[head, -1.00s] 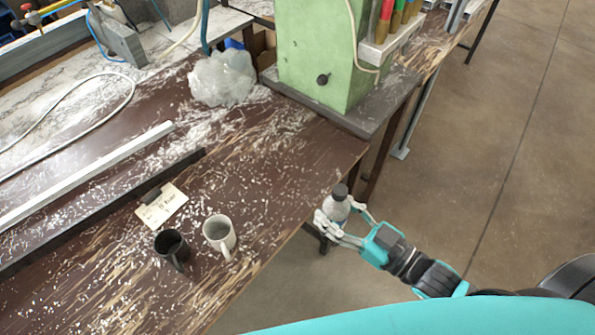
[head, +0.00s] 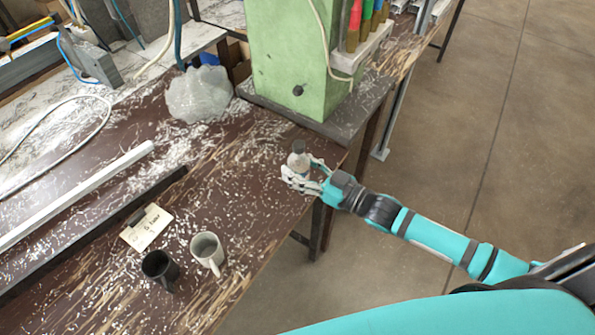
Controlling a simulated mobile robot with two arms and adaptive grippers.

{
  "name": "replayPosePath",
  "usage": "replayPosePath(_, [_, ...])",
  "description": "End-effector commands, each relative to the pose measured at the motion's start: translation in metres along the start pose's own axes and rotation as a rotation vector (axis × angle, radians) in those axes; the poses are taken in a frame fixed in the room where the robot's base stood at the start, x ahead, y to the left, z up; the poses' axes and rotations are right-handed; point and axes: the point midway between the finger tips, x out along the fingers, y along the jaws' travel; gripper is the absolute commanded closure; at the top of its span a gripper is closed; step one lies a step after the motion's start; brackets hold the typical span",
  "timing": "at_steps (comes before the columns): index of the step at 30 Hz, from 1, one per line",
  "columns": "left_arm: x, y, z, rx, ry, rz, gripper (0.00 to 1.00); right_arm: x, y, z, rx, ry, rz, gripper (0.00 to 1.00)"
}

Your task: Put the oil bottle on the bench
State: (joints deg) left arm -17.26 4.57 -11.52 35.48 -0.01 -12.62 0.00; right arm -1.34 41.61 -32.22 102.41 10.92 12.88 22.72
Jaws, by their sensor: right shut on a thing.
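The oil bottle (head: 298,158) is a small clear bottle with a dark cap and a pale label, upright in the head view. My right gripper (head: 297,177) is shut around its body, and the fingers hide part of its lower half. The bottle is over the bench (head: 215,180), near its right edge. I cannot tell whether its base touches the top. The bench is dark brown, worn and strewn with pale shavings. My left gripper is not in view.
A white mug (head: 207,252) and a black mug (head: 160,268) stand near the bench's front edge, beside a clipboard with a note (head: 147,228). A green machine column (head: 297,60) stands behind the bottle.

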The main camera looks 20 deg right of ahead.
Motion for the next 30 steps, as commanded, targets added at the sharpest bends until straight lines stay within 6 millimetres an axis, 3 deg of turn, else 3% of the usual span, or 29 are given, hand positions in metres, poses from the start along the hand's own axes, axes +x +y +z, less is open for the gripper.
replayPosePath(3, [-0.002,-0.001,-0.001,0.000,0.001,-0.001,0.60,0.010,0.008,-0.002,-0.003,0.003,0.000,0.92])
replayPosePath(10, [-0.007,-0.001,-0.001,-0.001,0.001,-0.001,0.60,0.008,0.006,0.033,0.002,0.001,0.000,0.92])
replayPosePath(22, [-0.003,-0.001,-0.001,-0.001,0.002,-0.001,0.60,0.008,0.006,0.040,0.000,0.001,0.000,0.92])
replayPosePath(23, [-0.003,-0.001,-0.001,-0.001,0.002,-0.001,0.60,0.007,0.006,0.040,0.000,0.000,0.000,0.55])
replayPosePath(28, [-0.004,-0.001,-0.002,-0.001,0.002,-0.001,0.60,0.007,0.005,0.039,0.000,0.000,0.000,0.33])
replayPosePath(30, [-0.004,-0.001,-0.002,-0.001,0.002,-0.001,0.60,0.007,0.005,0.039,0.000,0.000,0.000,0.33])
